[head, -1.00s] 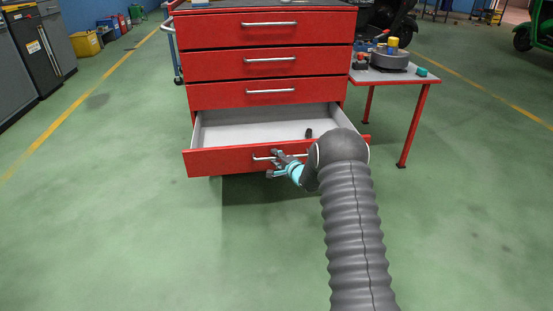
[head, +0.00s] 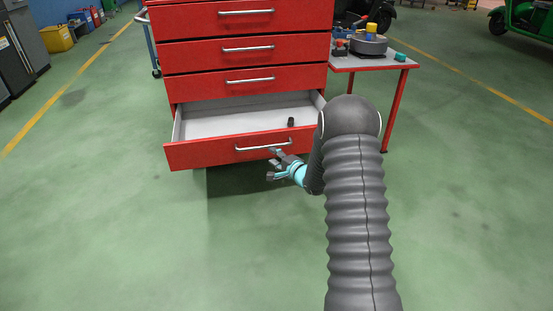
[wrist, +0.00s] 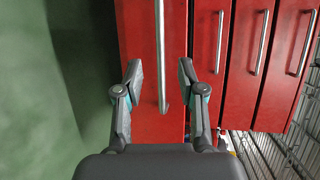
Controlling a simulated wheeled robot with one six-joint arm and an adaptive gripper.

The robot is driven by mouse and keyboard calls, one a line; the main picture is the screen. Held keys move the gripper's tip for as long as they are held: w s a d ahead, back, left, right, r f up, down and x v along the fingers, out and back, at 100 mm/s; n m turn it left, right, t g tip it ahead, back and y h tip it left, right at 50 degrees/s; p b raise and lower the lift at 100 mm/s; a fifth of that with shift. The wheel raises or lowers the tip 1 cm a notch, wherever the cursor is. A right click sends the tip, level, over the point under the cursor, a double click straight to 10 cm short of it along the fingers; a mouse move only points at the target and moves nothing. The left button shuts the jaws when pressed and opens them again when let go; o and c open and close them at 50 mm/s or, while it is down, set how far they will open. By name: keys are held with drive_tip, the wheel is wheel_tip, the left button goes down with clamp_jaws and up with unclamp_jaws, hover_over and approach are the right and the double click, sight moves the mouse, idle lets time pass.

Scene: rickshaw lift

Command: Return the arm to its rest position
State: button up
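My gripper (head: 274,164) is open and empty, just in front of and slightly below the right end of the bottom drawer's handle (head: 263,145). In the wrist view the fingers (wrist: 160,84) stand wide apart, with the bar handle (wrist: 160,45) showing between them and not gripped. My arm reaches forward from the lower right of the head view. The red bottom drawer (head: 205,155) is pulled out, and a small dark object (head: 291,122) lies inside it.
The red cabinet's three upper drawers (head: 245,50) are shut. A side table (head: 385,63) with several parts on it stands to the right, on red legs. The green floor (head: 100,220) is clear on the left and in front.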

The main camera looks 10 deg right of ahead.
drive_tip(key=shift+s+d+r, duration=0.1)
drive_tip(key=shift+s+d, duration=0.15)
drive_tip(key=shift+s, duration=0.25)
